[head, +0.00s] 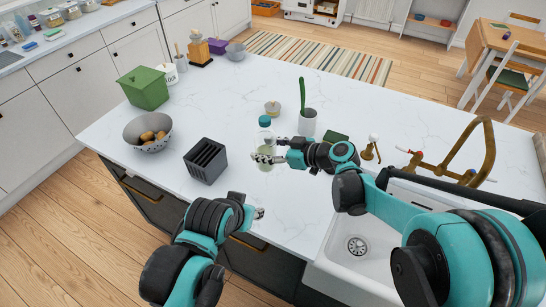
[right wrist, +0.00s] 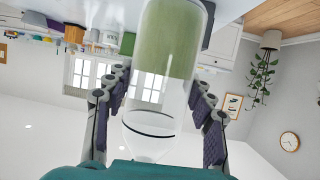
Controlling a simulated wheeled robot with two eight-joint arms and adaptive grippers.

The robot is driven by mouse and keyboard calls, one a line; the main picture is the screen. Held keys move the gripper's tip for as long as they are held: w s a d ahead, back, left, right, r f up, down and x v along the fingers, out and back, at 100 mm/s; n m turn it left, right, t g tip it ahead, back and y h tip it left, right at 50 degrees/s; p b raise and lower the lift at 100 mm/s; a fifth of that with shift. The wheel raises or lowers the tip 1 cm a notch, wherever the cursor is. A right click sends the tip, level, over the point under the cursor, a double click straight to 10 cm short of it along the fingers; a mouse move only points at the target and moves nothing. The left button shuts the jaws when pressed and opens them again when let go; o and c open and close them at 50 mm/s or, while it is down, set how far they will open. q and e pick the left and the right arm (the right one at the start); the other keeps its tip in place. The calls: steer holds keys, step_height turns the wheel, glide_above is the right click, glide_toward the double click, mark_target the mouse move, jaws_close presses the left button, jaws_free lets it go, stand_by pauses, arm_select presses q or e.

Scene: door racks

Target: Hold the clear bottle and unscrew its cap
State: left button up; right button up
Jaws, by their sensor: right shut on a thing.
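The clear bottle (head: 265,139) stands upright on the white island counter, with a teal cap (head: 264,121) on top and pale green contents. My right gripper (head: 270,157) is shut on the bottle around its body, below the cap. In the right wrist view, which looks upside down, the bottle (right wrist: 168,45) sits between the two dark padded fingers, its green part towards the top of the picture; the cap does not show there. My left gripper (head: 258,213) is low at the counter's front edge, away from the bottle, mostly hidden behind its own arm.
A dark slotted rack (head: 206,160) stands left of the bottle, with a grey bowl (head: 148,132) and green box (head: 144,88) beyond. A sink (head: 350,262) lies front right.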

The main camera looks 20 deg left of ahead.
steer(key=shift+r, duration=0.1)
steer(key=o, duration=0.4)
steer(key=c, duration=0.7)
